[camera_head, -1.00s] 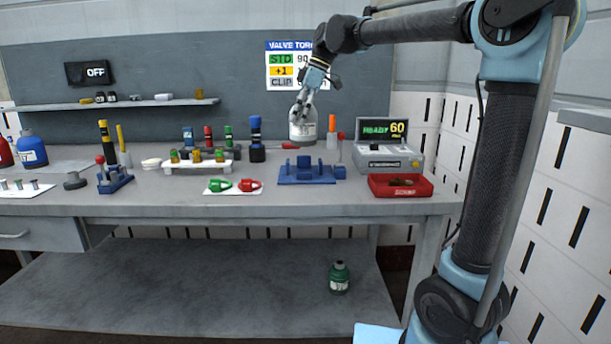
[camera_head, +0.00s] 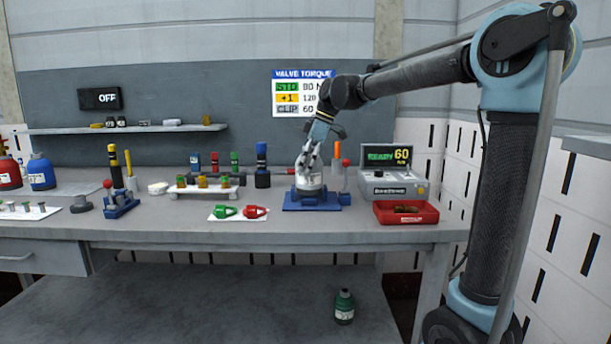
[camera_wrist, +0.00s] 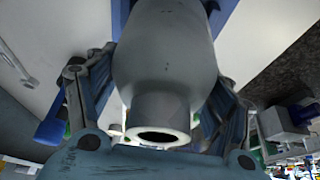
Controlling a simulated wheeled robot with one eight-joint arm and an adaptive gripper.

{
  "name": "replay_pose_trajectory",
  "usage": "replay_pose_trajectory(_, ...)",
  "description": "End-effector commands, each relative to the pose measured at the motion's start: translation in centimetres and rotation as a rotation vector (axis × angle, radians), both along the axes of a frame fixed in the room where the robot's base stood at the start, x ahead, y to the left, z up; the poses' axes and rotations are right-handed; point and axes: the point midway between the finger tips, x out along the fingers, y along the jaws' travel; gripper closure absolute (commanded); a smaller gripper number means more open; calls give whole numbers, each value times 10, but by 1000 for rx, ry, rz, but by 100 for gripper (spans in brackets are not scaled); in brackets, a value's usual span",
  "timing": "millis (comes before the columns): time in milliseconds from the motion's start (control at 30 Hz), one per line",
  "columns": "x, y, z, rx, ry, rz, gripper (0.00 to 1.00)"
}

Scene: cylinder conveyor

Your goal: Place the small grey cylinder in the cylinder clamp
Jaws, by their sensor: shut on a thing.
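The small grey cylinder (camera_head: 309,185) is upright with its neck up. In the wrist view the grey cylinder (camera_wrist: 165,55) fills the upper middle, with its open neck toward the camera. My gripper (camera_head: 309,168) is shut on its upper part; the fingers lie on both sides of it in the wrist view. The blue cylinder clamp (camera_head: 298,207) is on the bench directly under and around the cylinder's lower end. The cylinder hides much of the clamp, so I cannot tell whether its bottom touches the base. A red-knobbed lever (camera_head: 346,164) stands at the clamp's right.
A red tray (camera_head: 405,219) and a grey READY 60 device (camera_head: 392,190) are close on the right. Bottles and a sample rack (camera_head: 205,190) stand behind. The bench front is clear.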

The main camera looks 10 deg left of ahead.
Motion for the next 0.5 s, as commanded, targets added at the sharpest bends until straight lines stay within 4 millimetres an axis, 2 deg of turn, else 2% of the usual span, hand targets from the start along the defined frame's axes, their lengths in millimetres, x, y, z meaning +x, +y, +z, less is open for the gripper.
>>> replay_pose_trajectory(200,0,0,-25,0,0,0,83)
replay_pose_trajectory(500,0,0,-27,0,0,0,83)
